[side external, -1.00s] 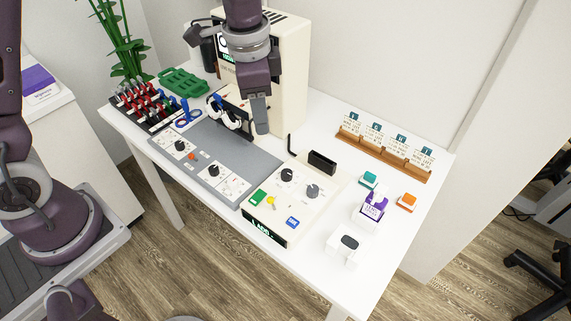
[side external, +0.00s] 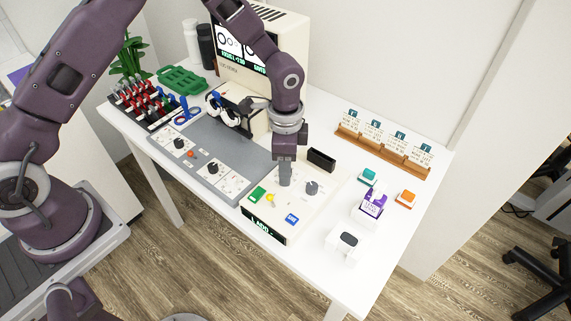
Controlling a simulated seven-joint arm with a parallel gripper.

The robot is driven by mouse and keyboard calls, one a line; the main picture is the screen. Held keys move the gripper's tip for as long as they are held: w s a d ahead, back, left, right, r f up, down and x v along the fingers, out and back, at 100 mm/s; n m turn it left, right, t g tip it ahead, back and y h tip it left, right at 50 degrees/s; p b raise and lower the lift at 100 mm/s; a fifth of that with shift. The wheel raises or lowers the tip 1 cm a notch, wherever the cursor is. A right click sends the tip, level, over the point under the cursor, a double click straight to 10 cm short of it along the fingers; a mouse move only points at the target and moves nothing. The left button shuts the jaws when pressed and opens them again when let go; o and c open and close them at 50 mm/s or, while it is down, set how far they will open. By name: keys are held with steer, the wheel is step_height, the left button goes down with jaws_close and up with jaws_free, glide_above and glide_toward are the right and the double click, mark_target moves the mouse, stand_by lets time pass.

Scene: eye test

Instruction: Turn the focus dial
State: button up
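A white control box (side external: 267,217) with a lit green display on its front stands at the middle front of the table. My gripper (side external: 285,182) points straight down over the box, at the spot of its black dial, and hides that dial. A grey dial (side external: 311,188) on the same box is uncovered, just right of my fingers. Two black dials sit on the grey panel, one near its far left end (side external: 179,143) and one near the box (side external: 212,169). The labels are too small to read, so I cannot tell which is the focus dial. Finger opening and contact are not clear.
A black slotted holder (side external: 321,160) stands close right of my gripper. A green button (side external: 258,194), yellow knob (side external: 270,200) and blue button (side external: 292,219) are on the box. A cream machine with a screen (side external: 241,45) stands behind.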

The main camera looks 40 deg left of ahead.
jaws_close()
steer(key=n, duration=0.4)
steer(key=shift+o, duration=0.5)
jaws_free()
steer(key=shift+r, duration=0.1)
step_height(320, 180, up, 7)
